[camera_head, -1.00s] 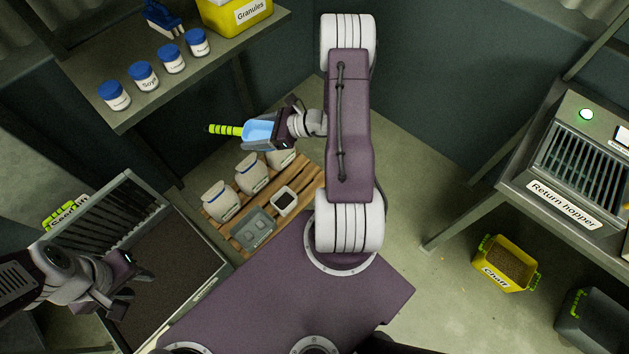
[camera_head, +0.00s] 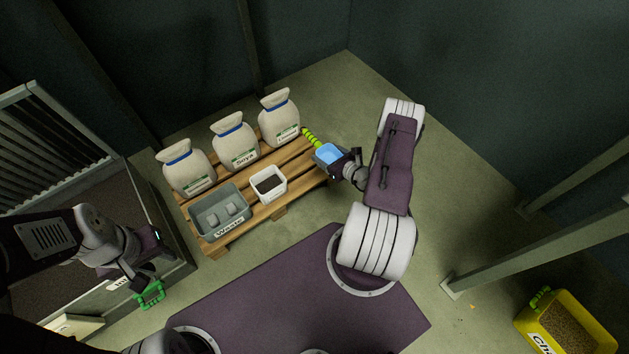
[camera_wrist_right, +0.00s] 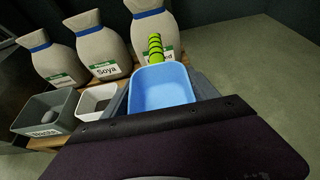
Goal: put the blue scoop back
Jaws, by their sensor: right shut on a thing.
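The blue scoop (camera_head: 328,154) has a light blue bowl and a green and black striped handle. My right gripper (camera_head: 340,160) is shut on its bowl and holds it near the right end of the wooden pallet, with the handle pointing up and left toward the rightmost sack. In the right wrist view the scoop (camera_wrist_right: 160,88) lies just beyond the gripper, its bowl facing the camera and empty. My left gripper (camera_head: 148,262) hangs at the left over the edge of a dark-filled bin; its finger gap is not clear.
The pallet (camera_head: 297,168) bears several tied sacks, including a Soya sack (camera_head: 236,146), a grey Waste bin (camera_head: 206,221) and a white tub (camera_head: 281,187) with dark contents. A yellow chaff crate (camera_head: 522,318) stands at lower right. The floor right of the pallet is clear.

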